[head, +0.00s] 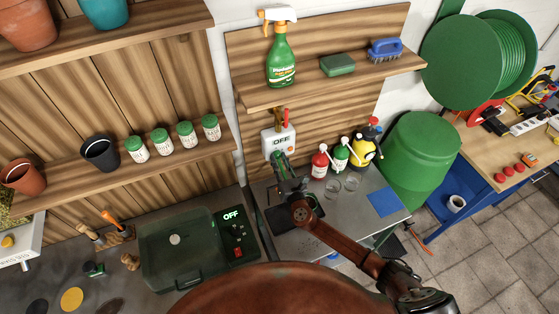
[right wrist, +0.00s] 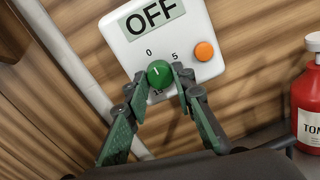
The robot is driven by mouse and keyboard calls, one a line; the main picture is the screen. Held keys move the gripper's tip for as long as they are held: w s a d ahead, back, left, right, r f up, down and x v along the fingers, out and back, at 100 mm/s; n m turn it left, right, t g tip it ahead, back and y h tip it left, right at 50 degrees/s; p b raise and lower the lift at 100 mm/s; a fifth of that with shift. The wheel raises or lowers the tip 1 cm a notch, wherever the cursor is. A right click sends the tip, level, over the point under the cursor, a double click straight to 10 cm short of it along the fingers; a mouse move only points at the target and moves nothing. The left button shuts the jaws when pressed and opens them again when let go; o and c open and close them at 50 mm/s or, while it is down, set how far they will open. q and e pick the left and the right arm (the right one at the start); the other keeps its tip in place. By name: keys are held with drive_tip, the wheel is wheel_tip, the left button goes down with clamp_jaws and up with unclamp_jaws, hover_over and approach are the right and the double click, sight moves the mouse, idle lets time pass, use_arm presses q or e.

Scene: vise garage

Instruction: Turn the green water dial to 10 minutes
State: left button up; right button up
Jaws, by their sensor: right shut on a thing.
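A white timer box (head: 278,142) with an OFF display hangs on the wooden panel. In the right wrist view the box (right wrist: 158,32) has a round green dial (right wrist: 159,72) near its lower edge, with marks 0 and 5 above it. A short pale line on the dial points up, roughly toward 0. A mark below the dial is mostly hidden. My right gripper (head: 280,158) is at the box. In the right wrist view its fingers (right wrist: 157,82) are shut on the dial from both sides. My left gripper is not in view.
An orange button (right wrist: 204,51) sits right of the dial. A red bottle (head: 320,163) and other bottles stand right of the gripper on the grey bench (head: 300,240). A wooden shelf (head: 330,80) holding a green spray bottle (head: 281,60) is above the box.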

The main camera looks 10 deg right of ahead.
clamp_jaws()
